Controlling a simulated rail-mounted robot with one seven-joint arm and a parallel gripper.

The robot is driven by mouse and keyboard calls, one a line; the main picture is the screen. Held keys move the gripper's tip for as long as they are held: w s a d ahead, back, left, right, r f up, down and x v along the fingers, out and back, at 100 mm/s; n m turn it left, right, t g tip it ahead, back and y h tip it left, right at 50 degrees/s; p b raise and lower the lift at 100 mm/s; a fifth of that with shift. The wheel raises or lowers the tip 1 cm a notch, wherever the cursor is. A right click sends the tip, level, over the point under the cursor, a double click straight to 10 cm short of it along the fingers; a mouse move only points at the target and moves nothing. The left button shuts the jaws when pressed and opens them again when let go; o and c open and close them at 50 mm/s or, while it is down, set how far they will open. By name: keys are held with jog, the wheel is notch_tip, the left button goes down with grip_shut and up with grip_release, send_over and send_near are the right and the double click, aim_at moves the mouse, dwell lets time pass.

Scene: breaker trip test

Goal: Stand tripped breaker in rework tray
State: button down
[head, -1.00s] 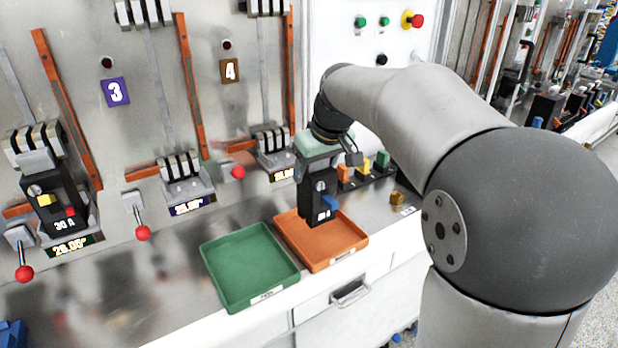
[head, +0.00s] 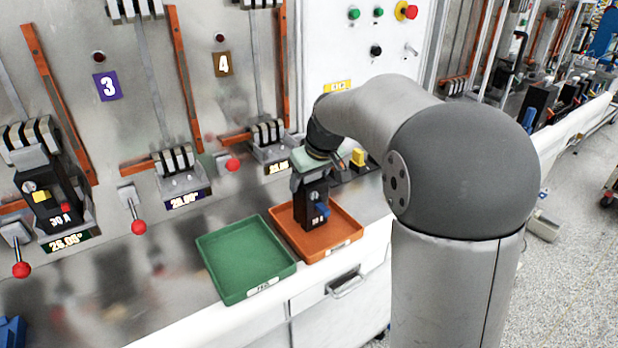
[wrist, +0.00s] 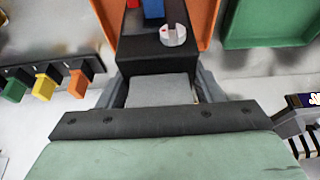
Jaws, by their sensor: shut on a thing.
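The black breaker (head: 315,206) with a blue toggle is upright over the orange tray (head: 343,238), its lower end within the tray's outline. I cannot tell for sure whether its base touches the tray floor. My gripper (head: 311,170) is shut on the breaker's top end. In the wrist view the breaker (wrist: 150,52) extends away from between my fingers (wrist: 160,90), with its blue toggle and a round light knob showing. The orange tray (wrist: 207,22) shows on both sides of it. The tray's small label is too small to read.
An empty green tray (head: 240,262) stands just left of the orange one. Another breaker marked 30 A (head: 52,200) sits in the panel at left. Red-knobbed levers (head: 138,226) stick out along the panel. Small coloured blocks (wrist: 44,85) stand beside the orange tray.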

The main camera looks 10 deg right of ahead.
aim_at(320, 204)
jog(key=shift+c, duration=2)
grip_release()
jog(key=shift+f, duration=0.1)
jog(key=shift+r+p, duration=0.3)
jog(key=shift+r, duration=0.05)
jog(key=b+v, duration=0.1)
jog(key=v, duration=1.1)
jog(key=s+f+m+g, duration=0.2)
jog(key=s+f, duration=0.8)
jog(key=s, duration=0.4)
jog(key=s+a+f+m+g+h, duration=0.1)
jog(key=s+f+m, duration=0.1)
jog(key=s+f, duration=0.8)
jog(key=s, duration=0.3)
jog(key=shift+s+a+f+g+h, duration=0.2)
jog(key=shift+s+g+h, duration=0.1)
jog(key=shift+s+g, duration=0.1)
